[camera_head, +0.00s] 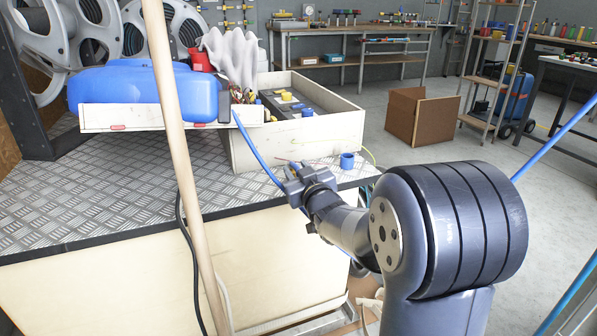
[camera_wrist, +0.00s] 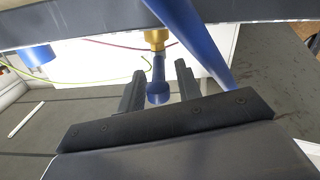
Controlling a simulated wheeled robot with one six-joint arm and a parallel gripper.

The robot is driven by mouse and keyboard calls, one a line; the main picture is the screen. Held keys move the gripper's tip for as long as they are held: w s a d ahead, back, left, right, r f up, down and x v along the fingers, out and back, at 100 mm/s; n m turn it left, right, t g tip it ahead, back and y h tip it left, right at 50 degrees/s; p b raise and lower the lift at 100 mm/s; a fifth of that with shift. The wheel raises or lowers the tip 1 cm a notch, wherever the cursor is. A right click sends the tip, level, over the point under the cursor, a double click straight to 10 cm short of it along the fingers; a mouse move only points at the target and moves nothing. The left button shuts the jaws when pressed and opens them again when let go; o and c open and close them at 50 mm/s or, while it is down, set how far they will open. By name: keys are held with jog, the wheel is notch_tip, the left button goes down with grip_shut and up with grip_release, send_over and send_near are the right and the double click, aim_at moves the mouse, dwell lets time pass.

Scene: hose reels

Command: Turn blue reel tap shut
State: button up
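In the wrist view a blue tap lever (camera_wrist: 158,76) with a rounded end hangs from a brass fitting (camera_wrist: 155,38). My gripper (camera_wrist: 159,69) is open, with one dark finger on each side of the lever. A gap shows between the lever and each finger, so it is not clamped. In the head view my gripper (camera_head: 298,180) is at the right front edge of the tread-plate bench (camera_head: 120,180). The tap is hidden or too small to tell there. A blue hose (camera_head: 253,148) runs down to the gripper, and it passes right of the lever in the wrist view (camera_wrist: 203,45).
A short blue cylinder (camera_head: 347,160) stands on the bench corner by my gripper. A white drawer box (camera_head: 300,138) lies behind it. A wooden pole (camera_head: 178,130) crosses the left side. Grey reels (camera_head: 95,35) stand at far left.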

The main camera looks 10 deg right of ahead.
jog(key=s+d+p, duration=0.2)
jog(key=s, duration=0.8)
jog(key=shift+s, duration=0.35)
jog(key=w, duration=0.3)
jog(key=w+a+b, duration=0.1)
jog(key=w, duration=0.3)
jog(key=w+b, duration=0.1)
jog(key=w, duration=0.2)
jog(key=shift+w+a+f, duration=0.1)
jog(key=shift+w+a, duration=0.1)
jog(key=shift+a, duration=0.2)
jog(key=shift+w, duration=0.2)
jog(key=shift+d, duration=0.1)
jog(key=shift+s, duration=0.1)
